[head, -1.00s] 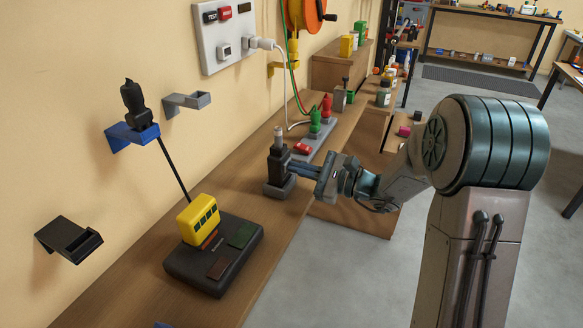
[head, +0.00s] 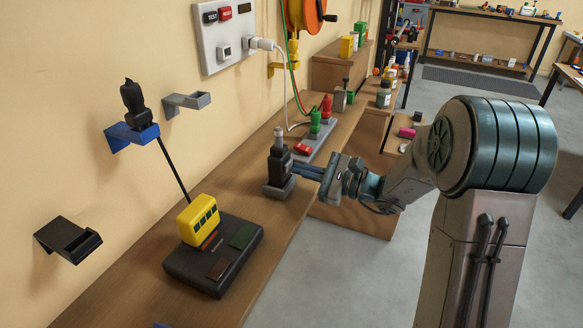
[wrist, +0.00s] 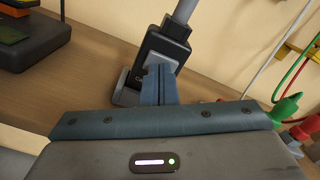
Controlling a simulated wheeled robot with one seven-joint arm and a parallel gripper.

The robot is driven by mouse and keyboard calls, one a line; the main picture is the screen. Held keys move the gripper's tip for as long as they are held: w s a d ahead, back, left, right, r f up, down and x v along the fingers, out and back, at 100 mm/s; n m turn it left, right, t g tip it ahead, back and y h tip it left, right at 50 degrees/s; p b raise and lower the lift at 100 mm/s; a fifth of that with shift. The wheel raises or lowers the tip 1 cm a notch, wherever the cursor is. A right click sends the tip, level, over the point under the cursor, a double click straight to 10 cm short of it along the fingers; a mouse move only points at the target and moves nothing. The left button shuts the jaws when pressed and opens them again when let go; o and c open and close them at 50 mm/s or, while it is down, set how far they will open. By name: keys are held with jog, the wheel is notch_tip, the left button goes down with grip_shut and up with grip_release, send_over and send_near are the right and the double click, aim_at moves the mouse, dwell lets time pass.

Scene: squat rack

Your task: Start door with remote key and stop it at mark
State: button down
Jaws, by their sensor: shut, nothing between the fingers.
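A black handheld device with a grey top (head: 279,160), likely the remote key, stands upright in a grey holder (head: 279,189) on the wooden bench. My gripper (head: 297,169) is shut and empty, its fingertips against or just in front of the device's near side; contact cannot be told. In the wrist view the closed fingertips (wrist: 158,82) cover part of the black device (wrist: 162,47), and the grey holder (wrist: 127,92) shows behind. No door or mark can be clearly identified.
A black base (head: 214,258) carries a yellow block (head: 198,220) with green and red pads beside it.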

jog(key=v, duration=0.7)
jog(key=shift+r, duration=0.1)
jog(key=s+a+r+n+g+h+p, duration=0.25)
jog(key=s+n+g+h+p, duration=0.45)
jog(key=s, duration=0.8)
jog(key=s+d+r+n+t+h+p, duration=0.3)
jog(key=s+d+r+n+h, duration=0.2)
jog(key=s+d+n+h, duration=0.3)
jog(key=d+h, duration=0.2)
jog(key=d, duration=0.2)
jog(key=shift+d+r+n+t+p, duration=0.25)
jog(key=shift+d+n+t+p, duration=0.05)
jog(key=shift+d+n, duration=0.1)
jog(key=shift+a, duration=0.1)
